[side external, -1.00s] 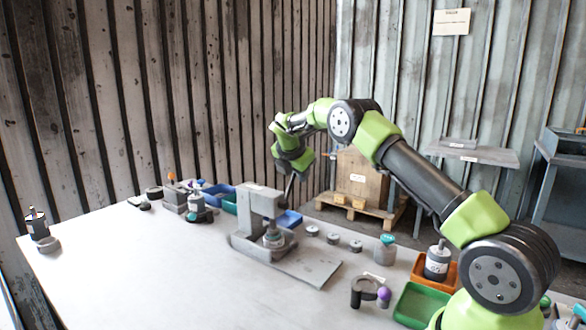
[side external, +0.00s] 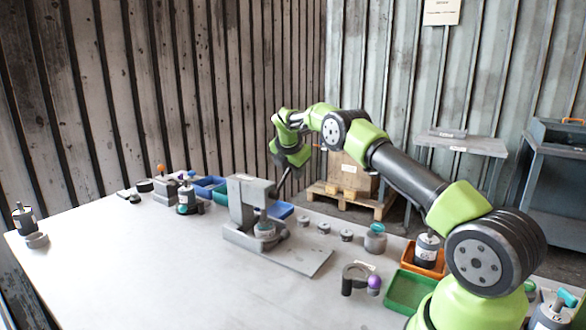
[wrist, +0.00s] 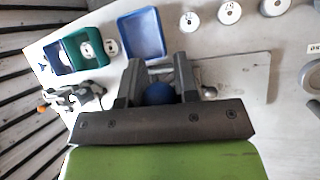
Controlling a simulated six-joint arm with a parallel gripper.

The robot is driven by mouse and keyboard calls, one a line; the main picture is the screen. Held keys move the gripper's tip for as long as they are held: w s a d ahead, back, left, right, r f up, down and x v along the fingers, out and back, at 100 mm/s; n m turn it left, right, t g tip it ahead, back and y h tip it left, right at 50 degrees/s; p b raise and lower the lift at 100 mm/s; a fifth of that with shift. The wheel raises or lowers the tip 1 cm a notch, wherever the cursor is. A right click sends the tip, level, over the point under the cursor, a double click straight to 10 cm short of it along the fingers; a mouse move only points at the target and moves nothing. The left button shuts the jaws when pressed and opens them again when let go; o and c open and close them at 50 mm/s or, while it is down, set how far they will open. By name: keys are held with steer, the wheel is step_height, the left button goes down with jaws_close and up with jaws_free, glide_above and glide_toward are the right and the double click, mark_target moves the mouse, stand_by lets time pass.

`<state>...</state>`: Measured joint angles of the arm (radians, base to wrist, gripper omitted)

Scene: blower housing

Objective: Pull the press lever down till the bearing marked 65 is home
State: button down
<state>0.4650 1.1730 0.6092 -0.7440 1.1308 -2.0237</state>
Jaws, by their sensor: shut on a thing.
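The grey press (side external: 241,205) stands on its base plate near the middle of the table. Its lever (side external: 284,181) slants up to the right from the press head. My gripper (side external: 289,166) is at the lever's upper end. In the wrist view, my gripper (wrist: 158,82) is shut on the lever's blue knob (wrist: 158,94), which sits between the fingers. A housing (side external: 265,231) stands under the press ram. The bearing marked 65 cannot be made out, and no such mark is legible at the press.
Several grey discs (side external: 324,228) lie right of the press. Blue (wrist: 144,36) and green (wrist: 82,50) bins stand behind it. An orange tray (side external: 408,262) and a green tray (side external: 392,300) lie near my base. The table's left front is mostly clear.

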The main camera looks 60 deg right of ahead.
steer(key=shift+s+a+f, duration=0.1)
steer(key=shift+a+f, duration=0.1)
steer(key=shift+f, duration=0.2)
steer(key=c, duration=0.9)
jaws_free()
steer(key=shift+o, duration=0.2)
steer(key=shift+r, duration=0.15)
steer(key=shift+r, duration=0.2)
steer(key=v, duration=0.9)
steer(key=shift+r, duration=0.25)
steer(key=shift+a, duration=0.15)
